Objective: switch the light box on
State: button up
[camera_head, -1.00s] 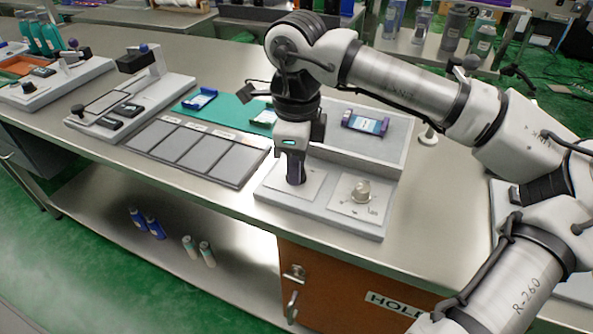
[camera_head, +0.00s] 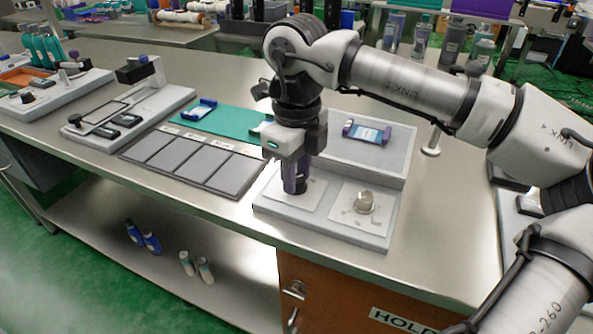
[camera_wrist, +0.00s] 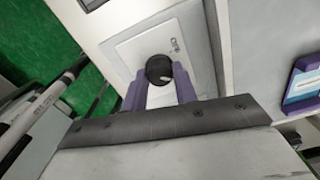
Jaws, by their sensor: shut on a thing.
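The light box (camera_head: 345,228) is a pale grey unit at the front of the steel bench, with two white control plates on its low front part. Its raised back part (camera_head: 370,152) has a grey top that looks unlit. A round black knob (camera_wrist: 159,69) with a white mark sits on the left plate, with small lettering beside it. My gripper (camera_head: 295,188) points down over this plate, its purple fingers shut on the knob, one finger on each side, in the wrist view. A silver knob (camera_head: 364,202) on the right plate stands clear.
Dark grey pads (camera_head: 190,160) and a teal mat (camera_head: 222,123) lie to the left, then white fixtures (camera_head: 130,110) with black knobs. The bench's front edge is close.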

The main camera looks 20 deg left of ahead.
jog(key=o, duration=1)
jog(key=shift+c, duration=0.2)
notch_tip(320, 180, up, 14)
jog(key=shift+p, duration=0.45)
jog(key=shift+f, duration=0.1)
